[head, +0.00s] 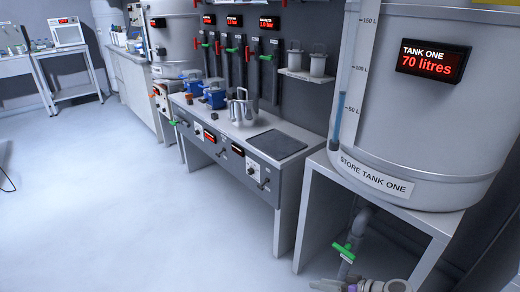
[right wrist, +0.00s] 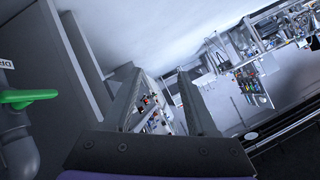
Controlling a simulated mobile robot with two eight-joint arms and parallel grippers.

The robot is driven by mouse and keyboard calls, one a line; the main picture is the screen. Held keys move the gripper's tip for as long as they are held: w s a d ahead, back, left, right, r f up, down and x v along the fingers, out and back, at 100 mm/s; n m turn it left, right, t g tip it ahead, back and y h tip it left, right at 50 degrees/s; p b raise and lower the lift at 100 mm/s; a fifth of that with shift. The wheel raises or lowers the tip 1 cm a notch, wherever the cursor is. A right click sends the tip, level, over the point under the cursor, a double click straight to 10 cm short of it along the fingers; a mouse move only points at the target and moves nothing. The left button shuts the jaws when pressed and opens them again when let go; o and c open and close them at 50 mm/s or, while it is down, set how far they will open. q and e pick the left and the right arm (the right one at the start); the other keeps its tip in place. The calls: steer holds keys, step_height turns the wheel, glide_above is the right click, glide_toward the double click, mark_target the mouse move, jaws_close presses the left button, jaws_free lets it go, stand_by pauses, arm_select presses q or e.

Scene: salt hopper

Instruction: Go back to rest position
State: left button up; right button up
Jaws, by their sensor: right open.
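My right gripper (head: 330,285) shows at the bottom edge of the head view, below the green valve handle (head: 343,252) on the grey drain pipe under tank one. In the right wrist view its two dark fingers stand apart (right wrist: 158,85) with nothing held between them. The green handle also shows there at the left edge (right wrist: 28,97), to the side of the fingers and not between them. My left gripper is in neither view.
Tank one (head: 430,115), reading 70 litres, stands on a white frame (head: 420,222) at right. A bench (head: 222,125) with a steel jug (head: 242,108) and blue units (head: 214,97) runs behind. The pale floor (head: 110,210) at left is clear.

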steer(key=s+a+r+m+g+h, duration=0.1)
steer(key=s+a+r+g+h, duration=0.15)
steer(key=s, duration=0.45)
steer(key=s+a+r+m+g+h, duration=0.1)
steer(key=s+a+r+h, duration=0.15)
steer(key=s, duration=0.45)
steer(key=s+d+m+h, duration=0.1)
steer(key=s+d+h, duration=0.3)
steer(key=s, duration=0.9)
arm_select(q)
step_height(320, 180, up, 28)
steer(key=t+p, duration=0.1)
steer(key=p, duration=2.3)
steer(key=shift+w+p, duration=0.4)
arm_select(e)
step_height(320, 180, up, 28)
steer(key=w+t, duration=0.1)
steer(key=t, duration=0.1)
steer(key=shift+w+a+r+h, duration=0.15)
steer(key=shift+w+a+h, duration=0.05)
steer(key=shift+a+h, duration=0.1)
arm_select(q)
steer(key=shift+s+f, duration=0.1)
arm_select(e)
steer(key=shift+s, duration=0.1)
steer(key=shift+c, duration=0.3)
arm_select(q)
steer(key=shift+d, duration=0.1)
arm_select(e)
steer(key=shift+c, duration=0.3)
